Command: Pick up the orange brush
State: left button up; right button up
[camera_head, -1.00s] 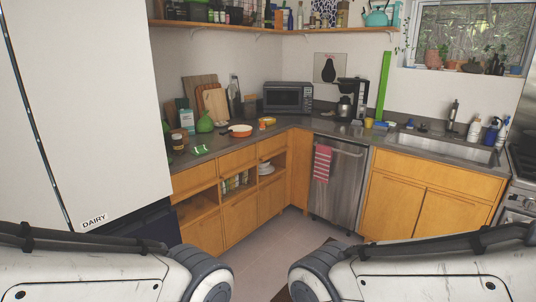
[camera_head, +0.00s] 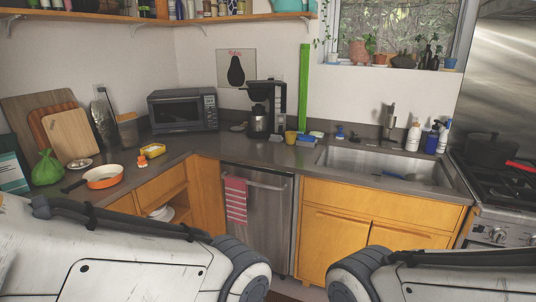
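A small orange item (camera_head: 142,161) lies on the grey counter left of the microwave, near the counter's front edge. It may be the orange brush, but it is too small to tell. I see no other clear orange brush. Only the upper links of both my arms show, low at the left and right. Neither gripper is in the picture.
A microwave (camera_head: 183,110), coffee maker (camera_head: 262,110) and sink (camera_head: 384,167) line the counter (camera_head: 215,148). The stove (camera_head: 497,182) is at the right.

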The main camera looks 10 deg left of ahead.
aim_at(142, 160)
jog(key=u, duration=0.1)
jog(key=i, duration=1.85)
jog(key=u, duration=1.2)
jog(key=i, duration=1.55)
jog(key=u, duration=0.8)
